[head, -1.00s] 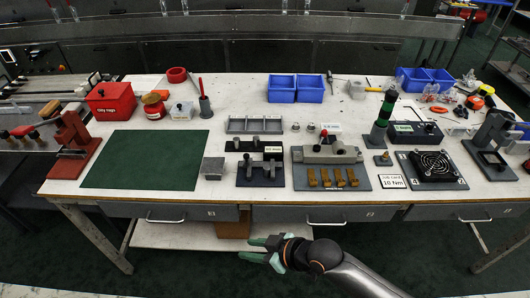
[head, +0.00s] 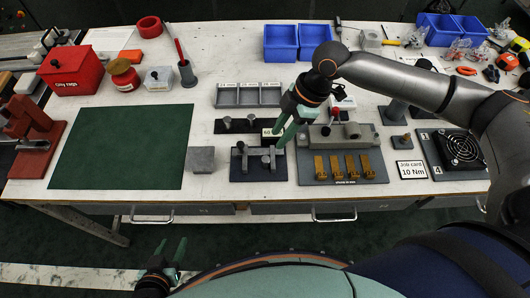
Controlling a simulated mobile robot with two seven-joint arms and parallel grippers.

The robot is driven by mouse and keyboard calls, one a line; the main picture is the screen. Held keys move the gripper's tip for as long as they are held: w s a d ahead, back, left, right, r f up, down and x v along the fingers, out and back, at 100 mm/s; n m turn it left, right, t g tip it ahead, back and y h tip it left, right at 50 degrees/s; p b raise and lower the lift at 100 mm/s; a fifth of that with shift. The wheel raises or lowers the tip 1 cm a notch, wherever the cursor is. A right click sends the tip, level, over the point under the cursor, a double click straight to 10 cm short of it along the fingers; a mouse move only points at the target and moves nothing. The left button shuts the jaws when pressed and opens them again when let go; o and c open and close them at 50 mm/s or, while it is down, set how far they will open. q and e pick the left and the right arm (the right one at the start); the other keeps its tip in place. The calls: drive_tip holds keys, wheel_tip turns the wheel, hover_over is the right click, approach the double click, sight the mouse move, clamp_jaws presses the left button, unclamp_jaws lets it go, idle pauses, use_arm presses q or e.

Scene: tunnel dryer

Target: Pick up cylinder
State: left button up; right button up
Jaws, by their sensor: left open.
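Several short grey cylindrical parts are in view; I cannot tell which is the task's cylinder. Two stand on a dark plate, including a left one (head: 226,122). Others are at the front black fixture (head: 257,163), including an upright one (head: 241,147). My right gripper (head: 281,129) points down above the table, just right of the dark plate and behind the front fixture. Its fingers overlap in view, so its opening and any contact are unclear. My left gripper (head: 173,253) is open and empty, low in front of the table's front edge.
A green mat (head: 125,147) and grey block (head: 202,160) lie left. A grey three-part tray (head: 248,95) and blue bins (head: 281,43) stand behind. A fixture with brass-coloured blocks (head: 343,166), a job card (head: 411,170) and a fan (head: 460,147) lie right.

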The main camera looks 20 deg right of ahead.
hover_over(267, 159)
drive_tip(key=d, duration=0.1)
drive_tip(key=f, duration=0.4)
drive_tip(key=shift+d+f, duration=0.2)
drive_tip(key=x, duration=0.6)
drive_tip(key=shift+d+f, duration=0.25)
drive_tip(key=shift+f, duration=0.05)
clamp_jaws()
drive_tip(key=shift+r, duration=0.1)
